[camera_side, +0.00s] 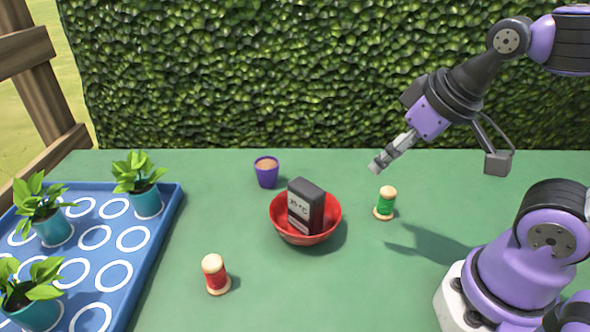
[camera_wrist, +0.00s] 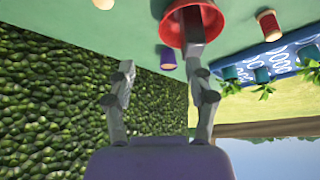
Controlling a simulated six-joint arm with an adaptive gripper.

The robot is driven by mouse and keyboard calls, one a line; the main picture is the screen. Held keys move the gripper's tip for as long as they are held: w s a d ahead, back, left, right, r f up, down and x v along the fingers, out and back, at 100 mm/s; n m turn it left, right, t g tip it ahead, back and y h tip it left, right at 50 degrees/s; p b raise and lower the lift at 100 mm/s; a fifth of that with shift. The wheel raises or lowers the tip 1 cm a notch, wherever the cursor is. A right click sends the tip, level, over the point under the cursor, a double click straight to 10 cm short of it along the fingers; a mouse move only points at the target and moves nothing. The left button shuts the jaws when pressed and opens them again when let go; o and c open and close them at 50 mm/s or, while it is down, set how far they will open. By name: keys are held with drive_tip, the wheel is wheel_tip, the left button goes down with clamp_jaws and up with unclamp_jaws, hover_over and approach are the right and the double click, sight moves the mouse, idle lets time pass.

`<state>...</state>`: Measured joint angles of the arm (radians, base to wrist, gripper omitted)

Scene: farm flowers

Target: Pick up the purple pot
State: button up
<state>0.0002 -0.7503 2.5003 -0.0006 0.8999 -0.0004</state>
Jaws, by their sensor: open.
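The purple pot (camera_side: 266,172) stands upright on the green table, behind and left of the red bowl, with brown contents at its top. It also shows in the wrist view (camera_wrist: 168,58), small and between the two fingers in the picture. My gripper (camera_side: 378,167) is up in the air to the right of the pot, well apart from it. In the wrist view its two fingers (camera_wrist: 161,80) are spread with nothing between them.
A red bowl (camera_side: 279,228) holding a dark box (camera_side: 306,203) stands near the pot. A green spool (camera_side: 385,203) and a red spool (camera_side: 215,273) stand on the table. A blue tray (camera_side: 165,215) with potted plants is at left. A hedge (camera_side: 270,70) rises behind.

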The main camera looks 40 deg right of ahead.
drive_tip(key=o, duration=0.5)
drive_tip(key=shift+o, duration=0.2)
